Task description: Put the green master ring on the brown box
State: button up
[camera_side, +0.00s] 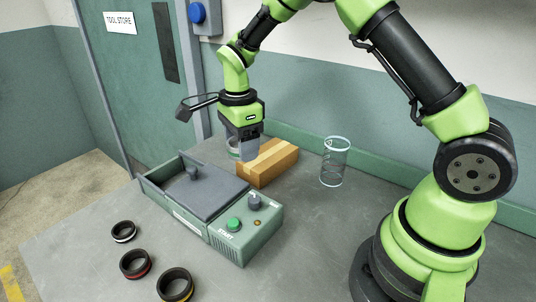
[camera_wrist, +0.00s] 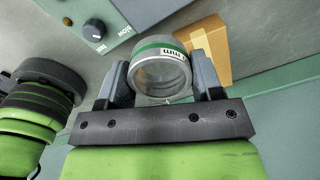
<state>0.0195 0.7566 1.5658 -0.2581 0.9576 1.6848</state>
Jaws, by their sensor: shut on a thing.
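My gripper (camera_wrist: 160,84) is shut on the green master ring (camera_wrist: 158,68), a metallic ring with a green band and printed lettering, seen between the two fingers in the wrist view. In the side view my gripper (camera_side: 243,148) points down with the ring (camera_side: 233,150) partly hidden at its fingers. The brown box (camera_side: 268,163), a carton with a paler tape strip, lies on the bench just right of and below my gripper. In the wrist view the box (camera_wrist: 210,48) shows behind and right of the ring. I cannot tell whether the ring touches the box.
The grinder (camera_side: 212,205) with a grey lid, a green button and a dial stands left of the box. Several dark rings with coloured bands, one of them (camera_side: 136,264), lie at the front left. A clear glass cylinder (camera_side: 336,162) stands right of the box.

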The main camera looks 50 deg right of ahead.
jog(key=d+r+m, duration=0.2)
jog(key=d+m, duration=0.3)
jog(key=d, duration=0.7)
send_over(277, 157)
jog(key=shift+m, duration=0.4)
notch_tip(277, 157, down, 6)
jog(key=shift+s, duration=0.1)
jog(key=shift+f, duration=2)
jog(key=shift+f, duration=0.1)
jog(key=o, duration=1)
